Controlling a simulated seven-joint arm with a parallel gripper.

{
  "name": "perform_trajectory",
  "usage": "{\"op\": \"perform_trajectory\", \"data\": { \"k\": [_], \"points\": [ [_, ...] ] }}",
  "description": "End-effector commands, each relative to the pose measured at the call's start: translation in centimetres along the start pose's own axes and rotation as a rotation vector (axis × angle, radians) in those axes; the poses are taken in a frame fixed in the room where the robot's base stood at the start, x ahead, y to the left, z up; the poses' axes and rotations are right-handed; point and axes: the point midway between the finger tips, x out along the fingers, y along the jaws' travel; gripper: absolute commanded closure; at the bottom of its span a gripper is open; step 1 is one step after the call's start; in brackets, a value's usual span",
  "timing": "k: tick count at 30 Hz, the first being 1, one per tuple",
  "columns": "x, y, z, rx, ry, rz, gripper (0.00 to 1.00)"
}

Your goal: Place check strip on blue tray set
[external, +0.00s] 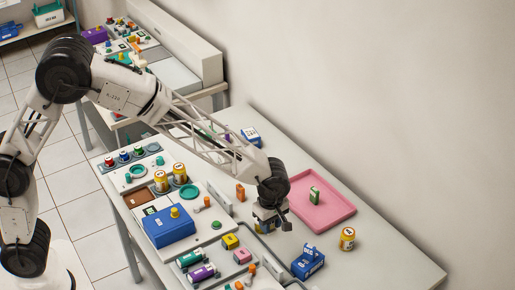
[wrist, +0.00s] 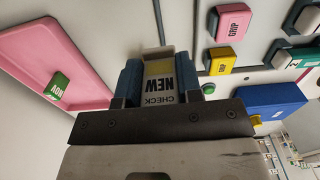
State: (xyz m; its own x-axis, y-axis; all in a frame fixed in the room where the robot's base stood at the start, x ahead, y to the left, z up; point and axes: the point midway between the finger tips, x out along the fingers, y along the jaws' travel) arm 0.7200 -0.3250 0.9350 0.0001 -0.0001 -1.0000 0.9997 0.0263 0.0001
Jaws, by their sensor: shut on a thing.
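My gripper (external: 268,222) points down over the table, left of the pink tray. In the wrist view it (wrist: 164,88) is shut on the check strip (wrist: 160,84), a small white and yellow box reading "CHECK NEW", between its blue finger pads. In the external view the strip is mostly hidden by the gripper. A blue labelled set (external: 308,263) sits near the table's front edge, to the right of and below my gripper. A larger blue box (external: 168,229) with a yellow knob stands to the left. I cannot tell from the labels which is the blue tray set.
A pink tray (external: 335,211) holds a green block (external: 314,195). Yellow (external: 230,241) and pink (external: 242,256) blocks and an orange piece (external: 240,192) are near my gripper. The table's right end is clear.

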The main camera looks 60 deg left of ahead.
Motion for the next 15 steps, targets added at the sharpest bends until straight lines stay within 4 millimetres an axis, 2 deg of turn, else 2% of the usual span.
{"op": "perform_trajectory", "data": {
  "k": [8, 15],
  "points": [
    [-0.5, 3.4, -3.0, -0.002, 0.000, 0.000, 0.89],
    [-1.2, 8.1, -7.7, 0.001, 0.000, 0.001, 0.89]
  ]
}}
